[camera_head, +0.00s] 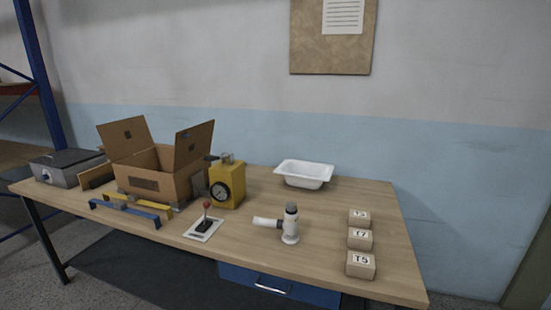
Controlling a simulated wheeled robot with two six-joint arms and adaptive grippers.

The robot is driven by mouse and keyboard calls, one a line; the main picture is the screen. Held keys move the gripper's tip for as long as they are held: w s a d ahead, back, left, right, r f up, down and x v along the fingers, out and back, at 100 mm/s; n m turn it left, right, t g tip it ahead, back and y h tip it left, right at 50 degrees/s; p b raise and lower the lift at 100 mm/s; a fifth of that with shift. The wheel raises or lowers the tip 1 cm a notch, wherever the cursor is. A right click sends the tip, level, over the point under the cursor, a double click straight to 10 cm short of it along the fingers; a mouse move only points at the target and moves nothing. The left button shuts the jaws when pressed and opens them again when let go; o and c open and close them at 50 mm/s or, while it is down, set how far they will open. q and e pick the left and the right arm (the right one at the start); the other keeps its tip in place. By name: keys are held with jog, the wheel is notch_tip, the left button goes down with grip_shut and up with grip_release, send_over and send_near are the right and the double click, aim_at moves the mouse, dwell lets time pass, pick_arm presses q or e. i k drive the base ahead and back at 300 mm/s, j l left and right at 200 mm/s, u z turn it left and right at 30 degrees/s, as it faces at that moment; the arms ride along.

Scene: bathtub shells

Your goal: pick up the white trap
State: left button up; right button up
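The white trap (290,224) stands upright on the wooden table, right of the table's middle and close to its front edge. It has a white body with a grey top, and a white side pipe points left. Nothing touches it. Neither of my grippers shows in the head view.
On the wooden table (345,200), a lever on a white plate (203,229) stands left of the trap, and labelled blocks (360,239) stand right. A white tub (304,173) lies behind. A yellow gauge box (228,184), open carton (155,187) and blue-yellow bars (125,212) fill the left.

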aim_at(290, 236)
jog(key=i+j+z, duration=0.1)
jog(key=j, duration=0.2)
jog(key=i+j+z, duration=0.15)
jog(key=j, duration=0.2)
jog(key=i+j+z, duration=0.1)
jog(key=j, duration=0.25)
jog(key=i+j+z, duration=0.1)
jog(key=j, duration=0.25)
jog(key=i, duration=0.05)
